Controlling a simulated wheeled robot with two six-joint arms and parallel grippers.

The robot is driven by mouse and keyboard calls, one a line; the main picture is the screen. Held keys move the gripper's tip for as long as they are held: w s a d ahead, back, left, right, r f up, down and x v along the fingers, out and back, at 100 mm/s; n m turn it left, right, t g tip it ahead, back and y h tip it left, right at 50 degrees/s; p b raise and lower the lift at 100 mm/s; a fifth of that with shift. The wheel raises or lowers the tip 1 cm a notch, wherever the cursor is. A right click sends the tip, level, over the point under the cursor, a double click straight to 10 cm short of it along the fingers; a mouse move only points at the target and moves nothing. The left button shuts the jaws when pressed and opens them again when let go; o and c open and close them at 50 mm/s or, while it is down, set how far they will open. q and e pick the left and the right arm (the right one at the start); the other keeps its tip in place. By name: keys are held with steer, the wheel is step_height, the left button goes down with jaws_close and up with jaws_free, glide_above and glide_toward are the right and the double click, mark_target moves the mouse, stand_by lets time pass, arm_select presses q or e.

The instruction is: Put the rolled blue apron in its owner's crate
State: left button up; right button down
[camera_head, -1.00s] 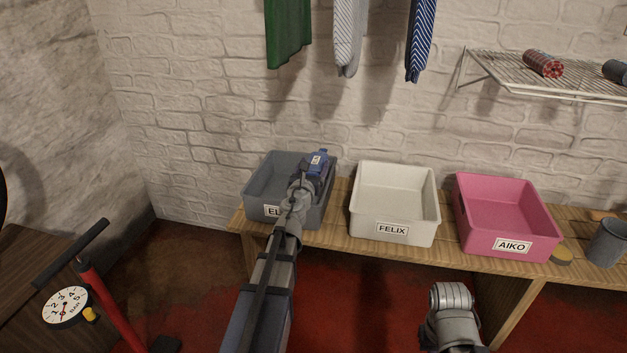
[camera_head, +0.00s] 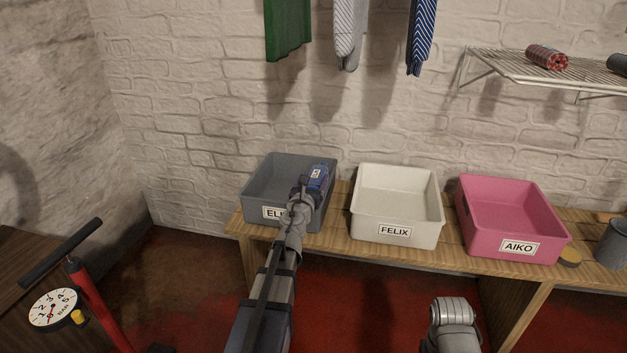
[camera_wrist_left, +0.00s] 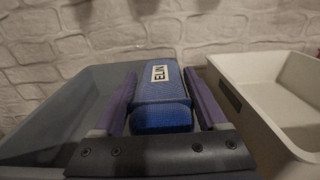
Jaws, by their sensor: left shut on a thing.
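The rolled blue apron (camera_head: 320,184) bears a white tag, which reads ELIN in the left wrist view (camera_wrist_left: 160,112). My left gripper (camera_head: 313,187) is shut on it, one finger on each side. The grey crate (camera_head: 262,186) stands at the left end of the bench; its label begins ELI and my arm hides the rest. The apron is at the right side of this crate, by its right wall. I cannot tell if it touches the crate. The white crate (camera_head: 394,212) reads FELIX and the pink crate (camera_head: 513,223) reads AIKO. My right gripper is out of view.
The crates stand on a wooden bench (camera_head: 341,232). A grey cup (camera_head: 613,245) is at its right end. A wire shelf (camera_head: 520,70) above holds a red roll (camera_head: 546,57) and a dark one. Aprons hang on the wall. A red pump (camera_head: 95,295) stands at front left.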

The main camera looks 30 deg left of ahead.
arm_select(q)
steer(key=o, duration=1.6)
